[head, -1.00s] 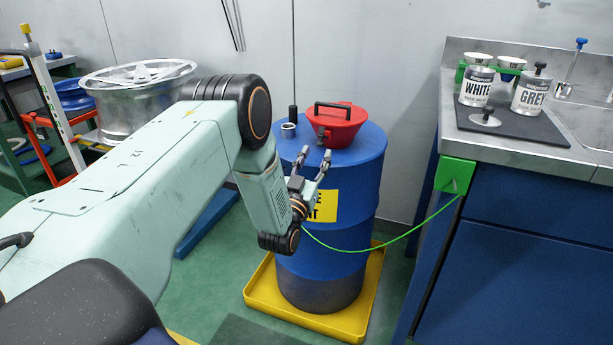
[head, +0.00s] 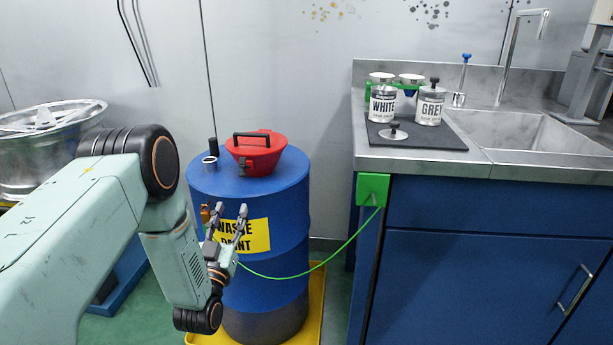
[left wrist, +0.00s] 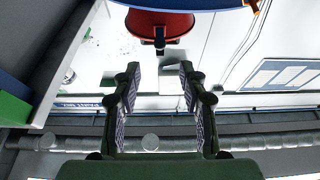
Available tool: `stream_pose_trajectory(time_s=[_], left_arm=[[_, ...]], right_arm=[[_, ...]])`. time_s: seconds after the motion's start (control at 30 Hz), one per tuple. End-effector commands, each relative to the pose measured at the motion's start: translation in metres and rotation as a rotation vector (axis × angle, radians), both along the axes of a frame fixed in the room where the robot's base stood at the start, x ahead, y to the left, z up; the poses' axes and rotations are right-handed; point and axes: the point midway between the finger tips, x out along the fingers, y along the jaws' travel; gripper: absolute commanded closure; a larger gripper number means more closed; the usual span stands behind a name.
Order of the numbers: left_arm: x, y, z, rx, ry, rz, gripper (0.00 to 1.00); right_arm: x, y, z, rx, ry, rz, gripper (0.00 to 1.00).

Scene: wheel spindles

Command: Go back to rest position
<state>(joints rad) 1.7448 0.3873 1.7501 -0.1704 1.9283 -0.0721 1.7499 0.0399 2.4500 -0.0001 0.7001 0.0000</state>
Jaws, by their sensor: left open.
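My left gripper (head: 229,214) is open and empty in front of the blue waste paint drum (head: 262,275), near its yellow label. Its two fingers point up. The left wrist view shows the same fingers (left wrist: 158,75) spread apart with nothing between them. My left arm comes in from the left edge of the head view. My right gripper is not in view.
A red funnel lid (head: 256,152) sits on the drum. The drum stands in a yellow tray (head: 316,305). A green cable (head: 300,275) runs to a green box (head: 372,189) on the blue sink cabinet (head: 480,260).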

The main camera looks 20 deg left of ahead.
Motion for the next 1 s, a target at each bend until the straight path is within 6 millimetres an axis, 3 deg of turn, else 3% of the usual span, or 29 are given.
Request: stream_pose_trajectory(time_s=[0.17, 0.23, 0.33, 0.43, 0.6, 0.7, 0.87, 1.0], left_arm=[[0.003, 0.0, -0.009, -0.014, 0.04, -0.004, 0.58], [0.004, 0.0, -0.027, -0.04, 0.124, -0.004, 0.58], [-0.008, -0.008, -0.076, -0.109, 0.34, -0.01, 0.58], [-0.037, -0.032, -0.127, -0.182, 0.599, -0.031, 0.58], [-0.119, -0.079, -0.185, -0.278, 1.021, -0.069, 0.58], [-0.177, -0.104, -0.201, -0.313, 1.249, -0.088, 0.58], [-0.278, -0.135, -0.199, -0.341, 1.586, -0.106, 0.58], [-0.355, -0.151, -0.173, -0.33, 1.821, -0.114, 0.58]], right_arm=[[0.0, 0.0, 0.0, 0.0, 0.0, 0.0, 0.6], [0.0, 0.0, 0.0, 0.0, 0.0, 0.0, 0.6], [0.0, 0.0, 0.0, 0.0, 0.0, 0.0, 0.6], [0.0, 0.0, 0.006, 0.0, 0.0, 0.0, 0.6], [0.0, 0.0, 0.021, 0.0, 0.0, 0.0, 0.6], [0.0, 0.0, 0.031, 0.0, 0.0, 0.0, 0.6], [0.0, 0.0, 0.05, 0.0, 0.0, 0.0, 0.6], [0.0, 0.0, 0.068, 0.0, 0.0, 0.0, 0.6]])
